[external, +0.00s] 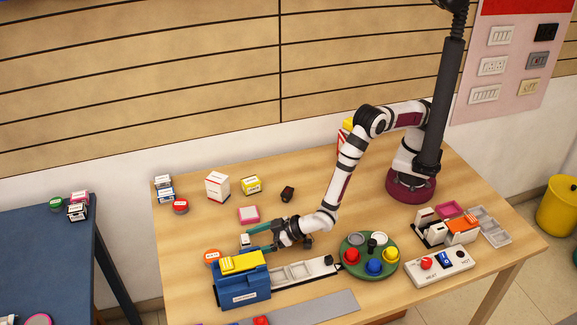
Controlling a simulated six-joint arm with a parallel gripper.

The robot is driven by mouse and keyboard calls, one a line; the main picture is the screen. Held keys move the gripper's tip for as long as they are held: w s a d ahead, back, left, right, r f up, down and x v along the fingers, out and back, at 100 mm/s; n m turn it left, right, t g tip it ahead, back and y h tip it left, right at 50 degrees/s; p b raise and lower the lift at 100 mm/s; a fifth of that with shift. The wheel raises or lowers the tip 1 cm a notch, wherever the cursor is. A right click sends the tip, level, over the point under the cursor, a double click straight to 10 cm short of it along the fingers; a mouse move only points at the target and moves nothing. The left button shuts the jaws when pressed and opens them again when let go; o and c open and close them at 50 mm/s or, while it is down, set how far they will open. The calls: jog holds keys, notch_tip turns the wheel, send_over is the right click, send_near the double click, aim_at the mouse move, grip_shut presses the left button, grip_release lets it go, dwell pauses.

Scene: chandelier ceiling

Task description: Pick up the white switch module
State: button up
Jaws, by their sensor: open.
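A small white block with a dark mark (246,240), which looks like the white switch module, sits on the wooden table (190,250) just behind the blue box. My gripper (254,239) reaches in low from the right, with its teal fingers pointing left. The fingers are open, and the white block is at their tips. It seems to lie between them, but I cannot tell whether either finger touches it. The near finger and the box edge are close to the block's lower part.
A blue box with a yellow top (242,284) stands right in front of the gripper, beside a grey-white tray strip (300,271). A pink-rimmed pad (248,214) lies behind. A green round stand (354,268) and a switch panel (443,267) are to the right.

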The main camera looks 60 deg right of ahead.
jog(key=shift+w+a+f, duration=0.2)
jog(key=shift+w+f, duration=0.05)
jog(key=shift+w, duration=0.3)
jog(key=c, duration=1.4)
jog(key=shift+r, duration=0.1)
